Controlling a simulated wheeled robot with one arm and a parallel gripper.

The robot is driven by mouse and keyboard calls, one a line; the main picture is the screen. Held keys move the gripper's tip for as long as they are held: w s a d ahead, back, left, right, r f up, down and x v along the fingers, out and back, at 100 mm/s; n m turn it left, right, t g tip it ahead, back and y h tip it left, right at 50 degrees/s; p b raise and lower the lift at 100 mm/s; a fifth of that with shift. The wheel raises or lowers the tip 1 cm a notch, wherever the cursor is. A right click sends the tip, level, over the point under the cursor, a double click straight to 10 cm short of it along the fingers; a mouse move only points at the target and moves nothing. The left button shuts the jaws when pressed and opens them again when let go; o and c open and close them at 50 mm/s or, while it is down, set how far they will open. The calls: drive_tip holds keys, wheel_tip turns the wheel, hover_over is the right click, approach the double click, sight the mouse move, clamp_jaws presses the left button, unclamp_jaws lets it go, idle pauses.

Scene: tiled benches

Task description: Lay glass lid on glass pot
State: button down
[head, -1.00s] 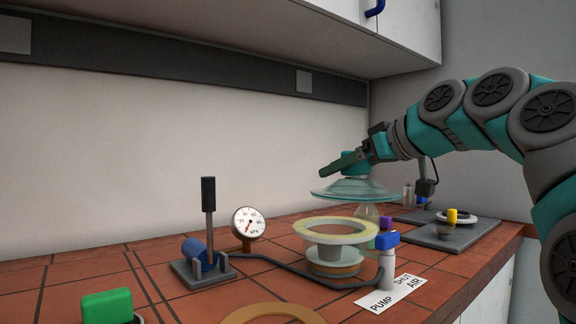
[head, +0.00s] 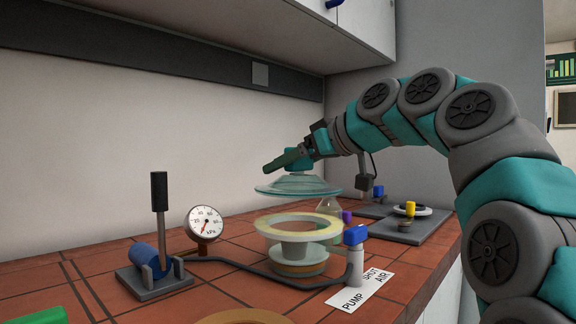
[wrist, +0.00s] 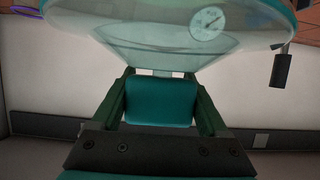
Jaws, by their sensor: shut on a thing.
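The glass lid (head: 298,187) is a clear, pale teal dome with a wide rim and a teal knob (head: 298,160). My gripper (head: 290,158) is shut on the knob and holds the lid about level in the air. In the wrist view the knob (wrist: 160,101) sits between my two dark green fingers, with the clear lid (wrist: 165,35) beyond it. The pot (head: 297,250) stands on the tiled bench below the lid, with a cream ring on its wide rim and its top open. A clear gap shows between lid and pot.
A blue-capped valve (head: 356,250) stands close to the pot's right, with a hose running left to a pressure gauge (head: 205,223) and a lever pump (head: 155,262). A clear flask (head: 329,205) stands behind the pot. A grey plate (head: 405,228) with small parts lies at the right.

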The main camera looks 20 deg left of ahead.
sight(320, 183)
drive_tip(key=shift+f+b, duration=2.25)
drive_tip(key=shift+f, duration=0.3)
drive_tip(key=shift+f+b, duration=0.35)
drive_tip(key=shift+b, duration=0.15)
unclamp_jaws()
drive_tip(key=shift+d, duration=0.1)
drive_tip(key=shift+v, duration=3.8)
